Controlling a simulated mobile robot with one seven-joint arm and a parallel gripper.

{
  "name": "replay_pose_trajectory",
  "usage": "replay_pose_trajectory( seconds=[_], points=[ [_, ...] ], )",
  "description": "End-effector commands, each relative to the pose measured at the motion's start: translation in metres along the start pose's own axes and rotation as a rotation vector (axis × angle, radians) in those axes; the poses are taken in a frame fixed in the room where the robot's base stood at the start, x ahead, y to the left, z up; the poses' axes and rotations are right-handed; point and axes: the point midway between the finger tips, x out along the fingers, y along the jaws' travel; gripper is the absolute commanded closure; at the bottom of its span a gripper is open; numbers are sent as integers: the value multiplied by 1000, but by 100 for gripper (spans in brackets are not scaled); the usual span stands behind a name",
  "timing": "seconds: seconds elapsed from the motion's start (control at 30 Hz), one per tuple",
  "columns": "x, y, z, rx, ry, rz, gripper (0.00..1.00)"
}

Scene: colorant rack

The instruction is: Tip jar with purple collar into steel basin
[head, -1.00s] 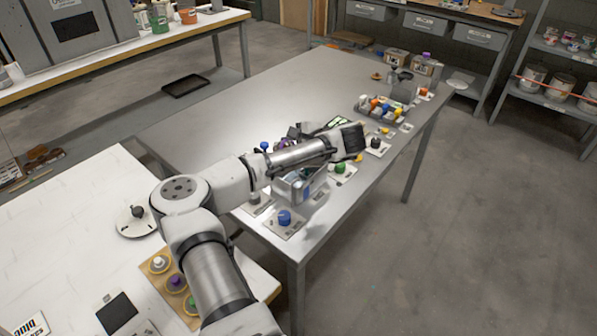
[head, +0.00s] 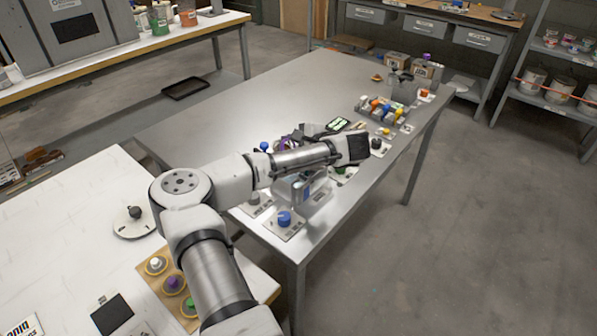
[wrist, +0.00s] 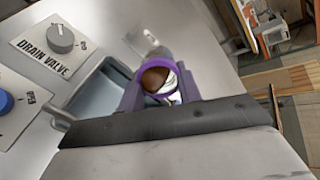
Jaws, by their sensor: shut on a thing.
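In the wrist view, my gripper (wrist: 160,94) is shut on the jar with the purple collar (wrist: 139,73). Brown colour and a pale patch show inside the collar ring; most of the jar's body is hidden, and I cannot tell its tilt. The steel basin (wrist: 92,88) lies just left of the jar, partly hidden by my gripper. In the head view, the basin (head: 290,187) stands at the table's near end, below my forearm. The purple collar (head: 287,141) shows behind the forearm, on the far side of the basin.
The drain valve knob (wrist: 60,38) and a blue knob (wrist: 5,102) flank the basin. In the head view, the blue knob (head: 284,218) is near the table's front corner. A tray of coloured bottles (head: 385,111) stands farther right. The steel table's back left is clear.

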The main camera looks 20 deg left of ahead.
Motion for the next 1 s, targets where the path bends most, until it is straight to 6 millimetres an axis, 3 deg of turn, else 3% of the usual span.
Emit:
replay_pose_trajectory(
  seconds=[1.0],
  points=[
    [-2, 0, 0, 0, -52, -90, 88]
  ],
)
